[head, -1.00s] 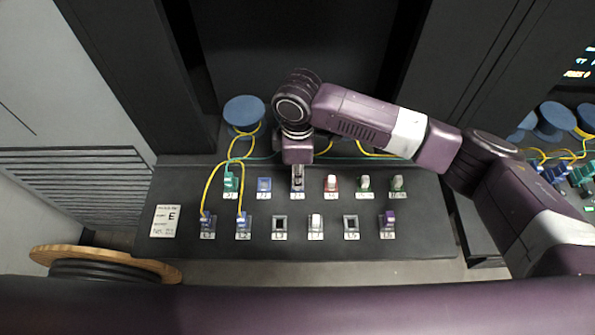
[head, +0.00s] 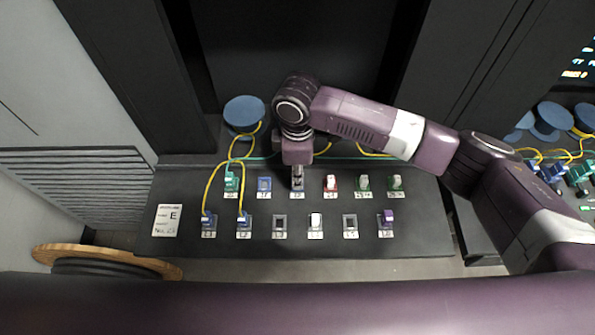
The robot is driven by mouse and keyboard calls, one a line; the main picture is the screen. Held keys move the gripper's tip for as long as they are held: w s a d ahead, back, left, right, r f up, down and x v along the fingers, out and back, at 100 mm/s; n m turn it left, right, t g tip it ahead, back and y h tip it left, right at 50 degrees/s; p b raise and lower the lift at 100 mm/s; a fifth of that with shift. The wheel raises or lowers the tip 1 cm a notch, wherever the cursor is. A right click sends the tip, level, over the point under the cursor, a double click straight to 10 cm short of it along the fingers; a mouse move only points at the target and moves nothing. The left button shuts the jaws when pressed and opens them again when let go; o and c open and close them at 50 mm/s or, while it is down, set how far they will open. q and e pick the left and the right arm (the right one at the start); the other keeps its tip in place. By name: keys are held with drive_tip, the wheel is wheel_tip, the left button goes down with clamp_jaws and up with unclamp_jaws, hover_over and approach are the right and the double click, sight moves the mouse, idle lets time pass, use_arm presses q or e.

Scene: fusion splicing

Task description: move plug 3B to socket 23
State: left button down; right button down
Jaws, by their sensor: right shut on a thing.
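My right gripper (head: 297,177) points down at the third socket from the left in the back row of the dark panel (head: 262,245). It is shut on a plug, mostly hidden between the fingers; its label cannot be read. The gripper covers most of that socket, so I cannot tell how deep the plug sits. The label (head: 297,195) below this socket is too small to read surely. My left gripper is not in view.
Yellow cables (head: 209,187) run to blue plugs at front left. A card (head: 167,220) marked E lies left. A wooden-rimmed spool (head: 45,254) stands below it.

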idle(0.5)
drive_tip(key=shift+p, duration=0.45)
drive_tip(key=shift+f, duration=0.6)
drive_tip(key=c, duration=1.7)
unclamp_jaws()
drive_tip(key=shift+o, duration=0.2)
wheel_tip(320, 180, up, 12)
